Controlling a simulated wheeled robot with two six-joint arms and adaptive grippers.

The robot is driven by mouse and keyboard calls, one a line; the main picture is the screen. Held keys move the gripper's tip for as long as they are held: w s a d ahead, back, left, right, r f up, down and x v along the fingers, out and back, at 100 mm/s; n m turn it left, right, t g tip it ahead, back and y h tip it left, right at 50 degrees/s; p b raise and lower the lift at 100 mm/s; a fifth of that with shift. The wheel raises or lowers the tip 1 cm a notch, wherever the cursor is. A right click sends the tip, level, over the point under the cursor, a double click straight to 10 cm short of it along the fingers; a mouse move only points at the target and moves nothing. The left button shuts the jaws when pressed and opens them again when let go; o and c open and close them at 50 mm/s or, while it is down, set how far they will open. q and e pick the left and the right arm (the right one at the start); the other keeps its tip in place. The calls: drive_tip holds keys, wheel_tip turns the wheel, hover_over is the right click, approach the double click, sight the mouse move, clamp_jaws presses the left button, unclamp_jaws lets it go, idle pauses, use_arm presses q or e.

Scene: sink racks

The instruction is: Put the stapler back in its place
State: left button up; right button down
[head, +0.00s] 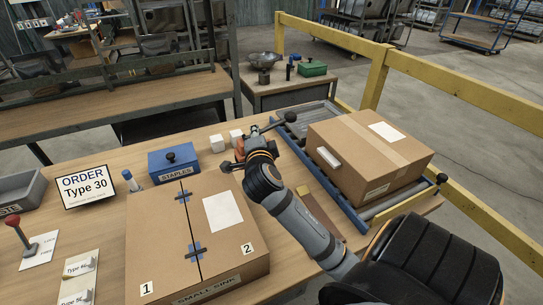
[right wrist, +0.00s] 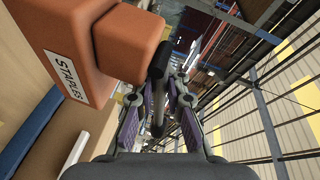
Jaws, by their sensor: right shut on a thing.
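The stapler is an orange-red block (right wrist: 120,40) with a white STAPLES label and a dark handle, large in the right wrist view. The fingers of my right gripper (right wrist: 160,100) are shut around the dark handle. In the head view my right gripper (head: 238,160) is over the table behind the closed carton, and a bit of the orange stapler (head: 240,149) shows beside it, mostly hidden by the gripper. Whether the stapler touches the table cannot be told. A brown strip (head: 316,208) lies on the table, partly hidden by my right arm. My left gripper is not in view.
A carton marked SMALL SINK (head: 165,250) stands in front. Behind it are a blue STAPLES box (head: 165,172), white blocks (head: 217,143) and an ORDER Type 30 sign (head: 88,186). Another carton (head: 365,160) sits on the roller conveyor (head: 385,204) at right, by a yellow rail (head: 455,90).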

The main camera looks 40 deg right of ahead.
drive_tip(key=shift+d+r, duration=0.1)
drive_tip(key=shift+r, duration=0.05)
drive_tip(key=w+d+f+p, duration=0.1)
drive_tip(key=w+d+f, duration=0.2)
drive_tip(key=d+f, duration=0.3)
drive_tip(key=w+d+f+p, duration=0.1)
drive_tip(key=w+d+f, duration=0.2)
drive_tip(key=d+f, duration=0.3)
drive_tip(key=shift+w+f, duration=0.4)
drive_tip(key=shift+f, duration=0.15)
drive_tip(key=shift+d, duration=0.1)
drive_tip(key=c, duration=1.9)
unclamp_jaws()
drive_tip(key=shift+f, duration=0.2)
drive_tip(key=o, duration=0.5)
drive_tip(key=shift+s, duration=0.2)
